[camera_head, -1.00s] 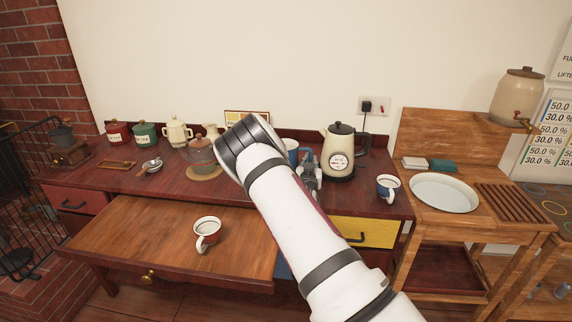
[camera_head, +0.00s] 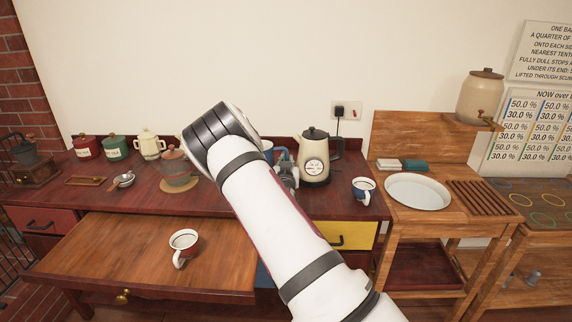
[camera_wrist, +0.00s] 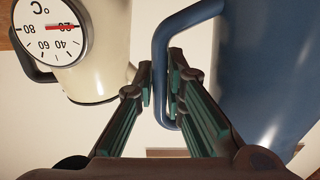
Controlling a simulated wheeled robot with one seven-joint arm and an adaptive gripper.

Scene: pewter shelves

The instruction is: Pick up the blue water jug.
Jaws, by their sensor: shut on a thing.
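The blue water jug (camera_head: 267,146) stands out behind my arm in the head view, mostly hidden, left of the cream kettle with a dial. In the wrist view its blue body (camera_wrist: 272,65) fills the right side. Its blue handle (camera_wrist: 160,60) runs down between my two fingers. My gripper (camera_wrist: 160,85) is shut on this handle, with the green finger pads on either side of it. In the head view my gripper (camera_head: 288,176) is small, beside the kettle. I cannot tell whether the jug's base touches the desk.
The cream kettle (camera_head: 314,162) stands close on the right, and its body (camera_wrist: 95,75) is near my fingers. A blue mug (camera_head: 363,190) is further right. A lidded pot (camera_head: 176,168) stands left.

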